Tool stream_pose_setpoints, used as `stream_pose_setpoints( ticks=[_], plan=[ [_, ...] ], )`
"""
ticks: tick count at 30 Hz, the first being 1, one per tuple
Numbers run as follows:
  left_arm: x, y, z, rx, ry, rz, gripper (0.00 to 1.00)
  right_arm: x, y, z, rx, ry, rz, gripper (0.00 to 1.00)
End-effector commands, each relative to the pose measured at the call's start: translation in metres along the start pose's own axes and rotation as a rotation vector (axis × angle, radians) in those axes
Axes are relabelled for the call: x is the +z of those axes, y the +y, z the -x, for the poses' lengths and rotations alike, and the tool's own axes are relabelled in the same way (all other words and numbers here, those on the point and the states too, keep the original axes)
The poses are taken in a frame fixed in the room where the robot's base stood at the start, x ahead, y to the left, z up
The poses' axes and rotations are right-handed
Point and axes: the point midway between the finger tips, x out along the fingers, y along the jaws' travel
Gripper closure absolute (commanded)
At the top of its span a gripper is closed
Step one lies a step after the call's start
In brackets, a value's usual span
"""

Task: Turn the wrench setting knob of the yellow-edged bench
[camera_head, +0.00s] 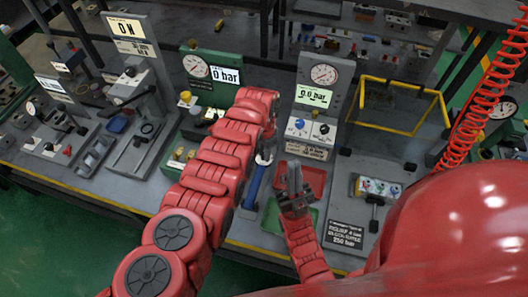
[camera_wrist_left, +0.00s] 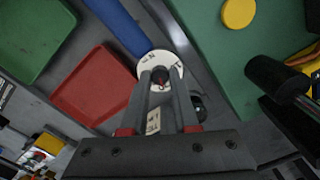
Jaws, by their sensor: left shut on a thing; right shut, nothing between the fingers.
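The wrench setting knob (camera_wrist_left: 161,76) is a small dark knob with a red mark, on a round white dial (camera_wrist_left: 147,66) with dark lettering. The dial sits at the end of a blue bar (camera_wrist_left: 118,24), which also shows in the head view (camera_head: 255,186) lying on the yellow-edged bench (camera_head: 145,212). My left gripper (camera_wrist_left: 161,80) is shut on the knob. In the head view, my left arm hides most of that gripper. My right gripper (camera_head: 293,172) is shut and empty, held over the trays beside the blue bar.
A red tray (camera_wrist_left: 90,88) and a green tray (camera_wrist_left: 35,35) lie beside the blue bar. A gauge panel (camera_head: 323,76) stands behind, with a yellow-edged frame (camera_head: 395,130) to its right. A green gauge block (camera_head: 208,68) stands left of my arm.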

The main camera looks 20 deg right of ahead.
Motion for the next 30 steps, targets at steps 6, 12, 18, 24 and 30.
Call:
stream_pose_setpoints(
  ticks=[6,12,18,24,30],
  plan=[
    [-0.0002,0.0000,0.0000,0.000,0.001,0.002,1.00,0.0000,0.0000,0.0001,0.000,0.000,0.000,1.00],
    [-0.0003,-0.0003,-0.0002,-0.001,0.002,0.040,1.00,0.0000,0.0000,0.0002,0.000,0.000,0.000,1.00],
    [-0.0014,-0.0010,0.0009,-0.002,0.005,0.149,1.00,0.0001,0.0000,0.0006,0.000,0.000,0.000,1.00],
    [-0.0015,-0.0005,0.0002,-0.001,0.005,0.318,1.00,0.0004,-0.0001,0.0026,0.000,0.000,0.000,1.00],
    [-0.0007,-0.0009,-0.0013,-0.001,0.004,0.499,1.00,0.0014,-0.0004,0.0085,0.000,0.000,0.000,1.00]
  ],
)
